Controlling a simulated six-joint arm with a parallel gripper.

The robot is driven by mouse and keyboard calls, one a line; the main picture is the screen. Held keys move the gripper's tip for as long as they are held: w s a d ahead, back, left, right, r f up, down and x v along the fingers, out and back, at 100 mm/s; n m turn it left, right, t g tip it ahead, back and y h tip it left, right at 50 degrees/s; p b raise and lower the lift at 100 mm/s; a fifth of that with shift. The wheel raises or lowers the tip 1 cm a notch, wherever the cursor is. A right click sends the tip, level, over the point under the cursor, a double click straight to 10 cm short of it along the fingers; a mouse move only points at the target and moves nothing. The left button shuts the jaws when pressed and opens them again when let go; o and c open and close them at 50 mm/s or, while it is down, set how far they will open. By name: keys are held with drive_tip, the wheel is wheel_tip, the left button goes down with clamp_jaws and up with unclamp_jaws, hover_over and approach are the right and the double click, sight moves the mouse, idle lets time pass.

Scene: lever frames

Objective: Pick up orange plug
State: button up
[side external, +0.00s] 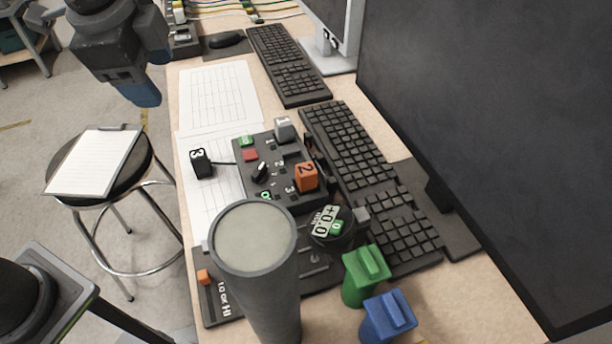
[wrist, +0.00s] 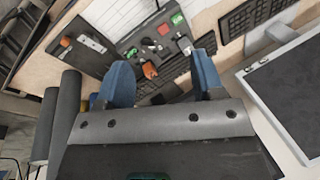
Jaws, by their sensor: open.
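The orange plug (side external: 306,177), marked 2, stands on the black panel (side external: 282,204) near its right edge in the side view. In the wrist view the orange plug (wrist: 150,71) shows between the two blue fingers of my gripper (wrist: 162,74), farther off than they are. My gripper (side external: 143,93) hangs high at the upper left in the side view, well away from the plug. It is open and empty. In the side view only part of its fingers shows.
A white plug (side external: 283,128) stands on the same panel; a black plug (side external: 201,162) lies beside it on paper. A keyboard (side external: 352,150) is close on the right. A large grey cylinder (side external: 254,238) hides part of the lower board. Green (side external: 365,278) and blue (side external: 388,318) blocks stand in front.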

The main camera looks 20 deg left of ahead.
drive_tip(key=w+d+f+m+y, duration=0.15)
drive_tip(key=w+d+m, duration=0.25)
drive_tip(key=d+m, duration=0.6)
drive_tip(key=m, duration=0.4)
approach(306, 169)
drive_tip(key=shift+y, duration=0.45)
drive_tip(key=x, duration=1)
drive_tip(key=shift+w+d+f, duration=0.1)
drive_tip(key=shift+d+f, duration=0.1)
drive_tip(key=shift+d, duration=0.15)
drive_tip(key=shift+c, duration=0.4)
drive_tip(key=c, duration=0.9)
